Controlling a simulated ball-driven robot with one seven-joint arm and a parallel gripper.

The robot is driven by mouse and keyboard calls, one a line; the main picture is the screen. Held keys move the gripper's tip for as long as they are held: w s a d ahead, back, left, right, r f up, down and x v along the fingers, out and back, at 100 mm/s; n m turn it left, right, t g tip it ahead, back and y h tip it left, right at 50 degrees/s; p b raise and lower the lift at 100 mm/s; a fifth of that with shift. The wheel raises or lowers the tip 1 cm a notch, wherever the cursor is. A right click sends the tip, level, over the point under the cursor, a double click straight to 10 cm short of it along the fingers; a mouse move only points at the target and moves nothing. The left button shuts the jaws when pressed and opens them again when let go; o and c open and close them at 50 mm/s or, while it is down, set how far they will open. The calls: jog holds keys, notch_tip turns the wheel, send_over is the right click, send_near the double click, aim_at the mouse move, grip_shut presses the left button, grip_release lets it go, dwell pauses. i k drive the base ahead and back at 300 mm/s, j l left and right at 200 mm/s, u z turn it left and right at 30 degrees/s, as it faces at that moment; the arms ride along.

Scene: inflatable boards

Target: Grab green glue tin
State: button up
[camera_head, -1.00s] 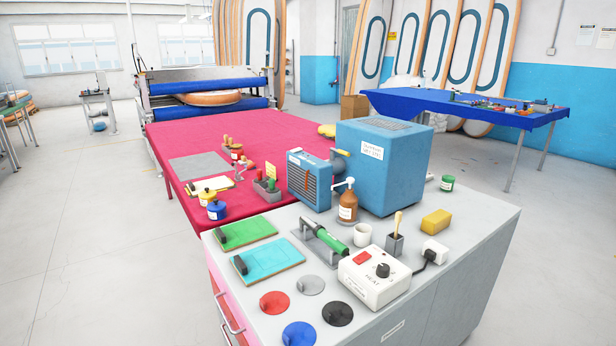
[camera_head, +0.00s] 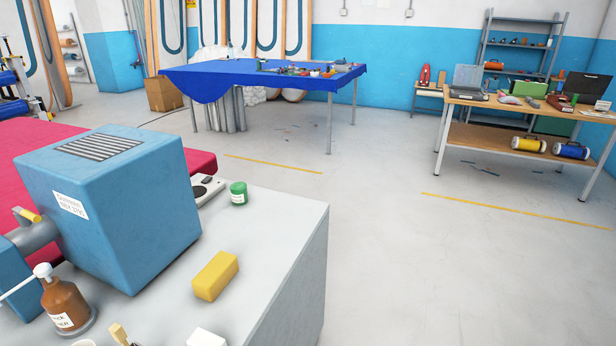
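A small green tin (camera_head: 238,193) with a white label stands upright on the grey cabinet top (camera_head: 285,222), near its far edge. It is right of the big blue box machine (camera_head: 125,205) and beside a flat white device with a dark top (camera_head: 207,188). Nothing covers the tin in this view. My gripper is not in view.
A yellow block (camera_head: 215,276) and a brown pump bottle (camera_head: 66,303) stand nearer on the cabinet. A blue-covered table (camera_head: 225,82) is behind. A wooden workbench (camera_head: 530,112) stands at right. The floor (camera_head: 420,260) right of the cabinet is clear.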

aim_at(239, 191)
jog(key=i+l+z, duration=0.1)
jog(key=i+z, duration=0.2)
jog(key=i, duration=0.55)
